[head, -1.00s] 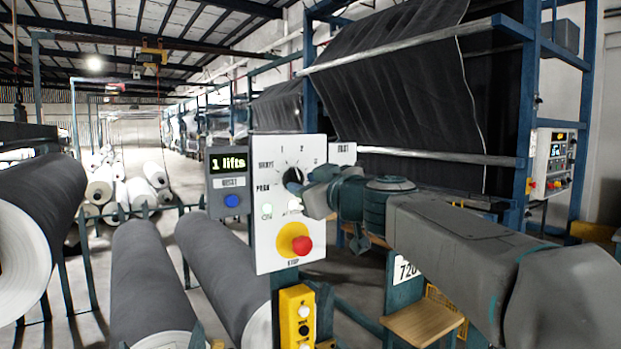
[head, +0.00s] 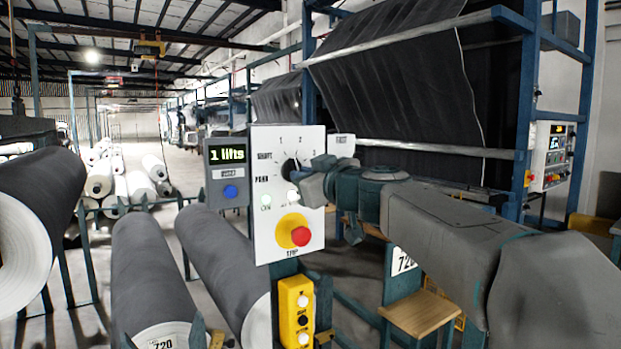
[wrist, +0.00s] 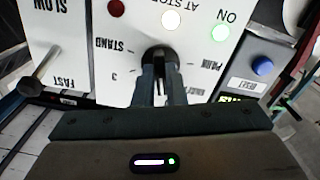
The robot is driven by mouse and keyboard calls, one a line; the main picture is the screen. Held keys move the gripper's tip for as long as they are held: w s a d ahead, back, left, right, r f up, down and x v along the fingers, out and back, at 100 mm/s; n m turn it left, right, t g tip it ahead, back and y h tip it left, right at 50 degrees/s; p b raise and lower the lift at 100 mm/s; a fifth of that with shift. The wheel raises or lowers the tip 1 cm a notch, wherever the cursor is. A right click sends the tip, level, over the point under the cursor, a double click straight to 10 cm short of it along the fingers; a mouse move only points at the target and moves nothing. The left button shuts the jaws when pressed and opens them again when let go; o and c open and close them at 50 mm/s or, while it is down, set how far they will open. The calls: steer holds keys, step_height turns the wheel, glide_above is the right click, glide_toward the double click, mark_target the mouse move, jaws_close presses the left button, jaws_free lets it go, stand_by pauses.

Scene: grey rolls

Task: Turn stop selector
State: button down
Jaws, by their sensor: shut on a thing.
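The stop selector is a round black knob (head: 290,169) on the white control panel (head: 264,228), with position marks around its upper side. In the head view my gripper (head: 301,169) reaches it from the right and hides part of it. In the wrist view, where the panel appears upside down, the knob (wrist: 158,55) sits between the two dark fingers of my gripper (wrist: 160,72), which are shut on it. Marks "3", "STAND" and "PARK" show around it. The fingers cover its near side, so I cannot tell which mark it points to.
A red stop button (head: 300,236) on a yellow base sits below the selector. A grey display box (head: 227,170) reads "1 lifts", with a blue button under it. A yellow button box (head: 296,311) hangs below. Large grey rolls (head: 150,275) lie to the left.

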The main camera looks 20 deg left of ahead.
steer(key=m+b, duration=0.1)
steer(key=m, duration=0.6)
steer(key=m+b, duration=0.1)
steer(key=m, duration=0.7)
steer(key=m+b, duration=0.1)
steer(key=m, duration=0.7)
steer(key=shift+s+a+r, duration=0.1)
steer(key=shift+a+r, duration=0.05)
steer(key=shift+r, duration=0.25)
steer(key=shift+m, duration=0.3)
steer(key=c, duration=1.7)
jaws_free()
steer(key=shift+o, duration=1.1)
steer(key=shift+a+f, duration=0.15)
